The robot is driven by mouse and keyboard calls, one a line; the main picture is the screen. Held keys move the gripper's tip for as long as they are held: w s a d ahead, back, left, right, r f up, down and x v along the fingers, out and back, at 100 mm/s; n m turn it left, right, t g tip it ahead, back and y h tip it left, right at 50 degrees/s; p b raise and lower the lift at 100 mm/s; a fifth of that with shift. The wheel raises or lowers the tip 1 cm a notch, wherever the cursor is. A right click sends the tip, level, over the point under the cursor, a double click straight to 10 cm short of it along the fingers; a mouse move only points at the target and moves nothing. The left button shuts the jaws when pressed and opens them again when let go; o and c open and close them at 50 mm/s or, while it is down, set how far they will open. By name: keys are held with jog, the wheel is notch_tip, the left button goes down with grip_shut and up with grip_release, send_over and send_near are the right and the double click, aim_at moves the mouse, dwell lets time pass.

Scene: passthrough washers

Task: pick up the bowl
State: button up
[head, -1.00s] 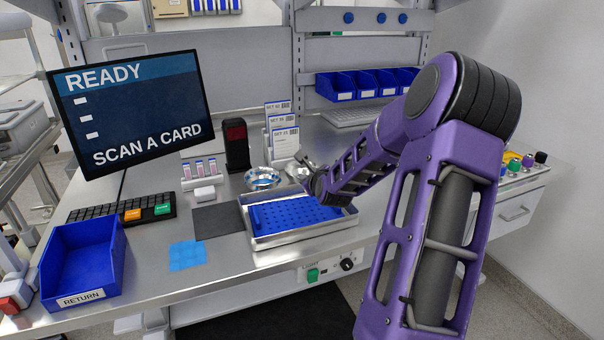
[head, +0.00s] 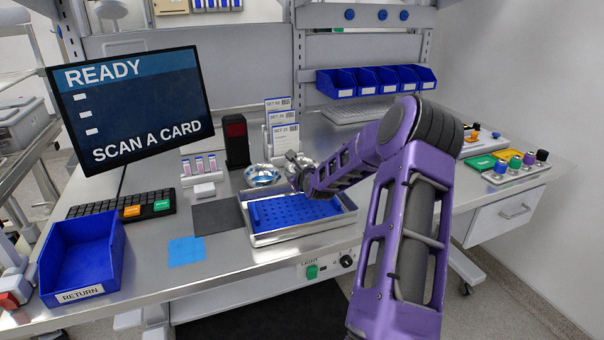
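A small shiny metal bowl (head: 262,175) stands on the steel bench, behind the metal tray with the blue perforated insert. Something blue shows inside it. My gripper (head: 294,162) is at the end of the purple arm, just right of the bowl and above the tray's back edge. The gripper is small and partly hidden by my wrist. I cannot tell whether its fingers are open or shut, or whether they touch the bowl.
The metal tray (head: 306,234) lies in front of the bowl. A card rack (head: 284,130) and a dark upright device (head: 236,142) stand behind it. Sample vials (head: 199,166), a grey mat (head: 218,217) and a blue RETURN bin (head: 84,262) are to the left.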

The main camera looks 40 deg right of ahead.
jog(key=shift+x, duration=2.65)
grip_shut()
